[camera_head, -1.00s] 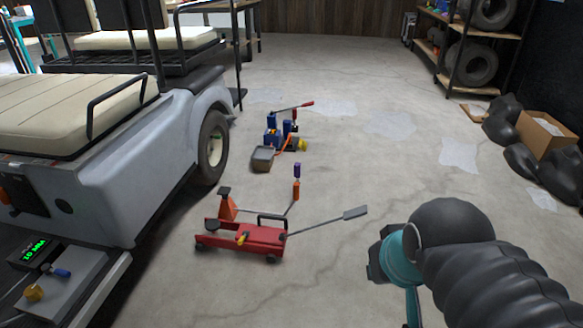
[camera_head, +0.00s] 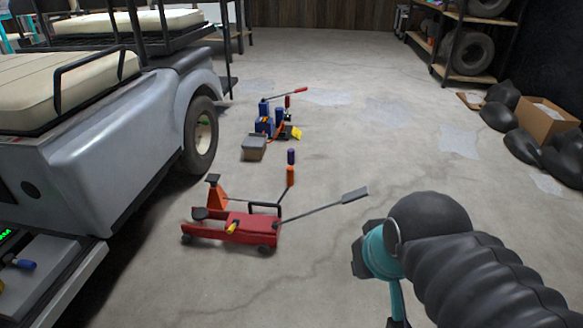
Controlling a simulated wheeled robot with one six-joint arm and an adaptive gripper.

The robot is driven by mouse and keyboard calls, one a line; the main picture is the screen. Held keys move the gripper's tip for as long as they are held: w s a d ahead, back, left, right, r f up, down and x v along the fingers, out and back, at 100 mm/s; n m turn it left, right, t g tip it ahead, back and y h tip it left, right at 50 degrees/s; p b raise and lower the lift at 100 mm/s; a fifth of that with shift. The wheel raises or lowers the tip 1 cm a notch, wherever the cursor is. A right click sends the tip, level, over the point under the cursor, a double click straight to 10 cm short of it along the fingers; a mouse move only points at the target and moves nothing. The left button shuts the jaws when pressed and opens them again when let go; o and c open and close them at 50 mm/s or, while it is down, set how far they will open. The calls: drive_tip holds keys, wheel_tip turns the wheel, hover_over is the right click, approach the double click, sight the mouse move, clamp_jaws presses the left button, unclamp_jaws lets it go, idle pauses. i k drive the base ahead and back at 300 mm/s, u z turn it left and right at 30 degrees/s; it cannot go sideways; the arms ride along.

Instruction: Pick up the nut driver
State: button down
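I cannot tell for sure which thing is the nut driver. A small blue-handled tool (camera_head: 20,264) lies on the cart's grey rear ledge (camera_head: 60,282), at the left edge of the picture. A small yellow-handled thing (camera_head: 232,228) lies on the red floor jack (camera_head: 252,234). My arm shows at the lower right as a black ribbed sleeve and a teal joint. My gripper is not in view, so its hold is hidden.
The golf cart (camera_head: 130,150) fills the left side. An orange jack stand (camera_head: 216,194) is by the floor jack, whose handle sticks out to the right. Blue equipment (camera_head: 266,126) and a grey box (camera_head: 254,148) stand beyond. A cardboard box (camera_head: 545,121) and black bags are at right.

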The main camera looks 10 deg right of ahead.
sight(290, 152)
drive_tip(key=z, duration=0.2)
drive_tip(key=k, duration=0.4)
drive_tip(key=z, duration=0.8)
drive_tip(key=i, duration=1)
drive_tip(key=u, duration=1.35)
drive_tip(key=i, duration=0.6)
drive_tip(key=z, duration=0.15)
